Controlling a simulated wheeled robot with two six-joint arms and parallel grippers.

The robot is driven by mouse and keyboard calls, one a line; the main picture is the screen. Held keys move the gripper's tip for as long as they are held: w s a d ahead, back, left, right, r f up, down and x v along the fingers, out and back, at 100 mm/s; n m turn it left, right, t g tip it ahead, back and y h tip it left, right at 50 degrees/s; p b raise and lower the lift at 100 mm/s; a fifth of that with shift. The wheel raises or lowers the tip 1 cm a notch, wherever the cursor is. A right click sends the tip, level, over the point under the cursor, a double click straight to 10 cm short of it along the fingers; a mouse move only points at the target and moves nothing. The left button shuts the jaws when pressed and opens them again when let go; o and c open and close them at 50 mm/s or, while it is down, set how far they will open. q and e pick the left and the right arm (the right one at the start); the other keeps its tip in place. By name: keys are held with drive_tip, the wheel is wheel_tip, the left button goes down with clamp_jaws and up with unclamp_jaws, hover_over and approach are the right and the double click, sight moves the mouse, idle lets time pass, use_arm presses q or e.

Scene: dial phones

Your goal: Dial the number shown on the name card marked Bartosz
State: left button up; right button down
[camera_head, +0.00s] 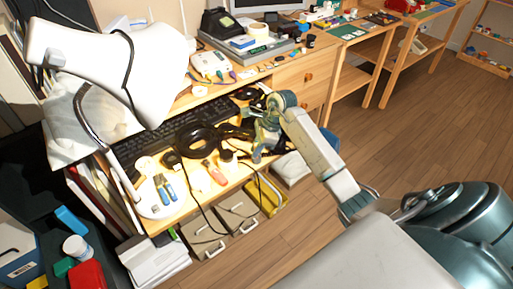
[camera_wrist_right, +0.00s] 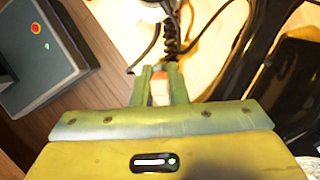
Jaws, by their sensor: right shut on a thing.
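My right gripper (camera_head: 262,122) is over the right part of the cluttered desk, beside dark objects. In the right wrist view its fingers (camera_wrist_right: 155,80) are closed on a small pale orange thing (camera_wrist_right: 160,92), mostly hidden between them. A black coiled cord (camera_wrist_right: 171,40) runs just beyond the fingertips. A pale device with coloured parts (camera_head: 210,64), possibly a phone, sits at the back of the desk. A black device (camera_head: 221,22) stands behind it. I cannot make out a name card marked Bartosz or any number. My left gripper is not in view.
A black keyboard (camera_head: 135,145), a black ring-shaped object (camera_head: 197,138) and tools with blue handles (camera_head: 163,190) crowd the desk. A large white lamp-like shape (camera_head: 100,70) hangs at upper left. Grey boxes (camera_head: 203,232) stand below. Wooden floor (camera_head: 400,140) is open at right.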

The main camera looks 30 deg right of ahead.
drive_tip(key=shift+f, duration=0.4)
drive_tip(key=shift+r, duration=0.1)
drive_tip(key=c, duration=1.3)
unclamp_jaws()
drive_tip(key=shift+c, duration=0.2)
drive_tip(key=shift+r, duration=0.1)
drive_tip(key=b+v, duration=0.1)
drive_tip(key=v, duration=0.9)
drive_tip(key=shift+r, duration=0.25)
drive_tip(key=shift+s+d, duration=0.15)
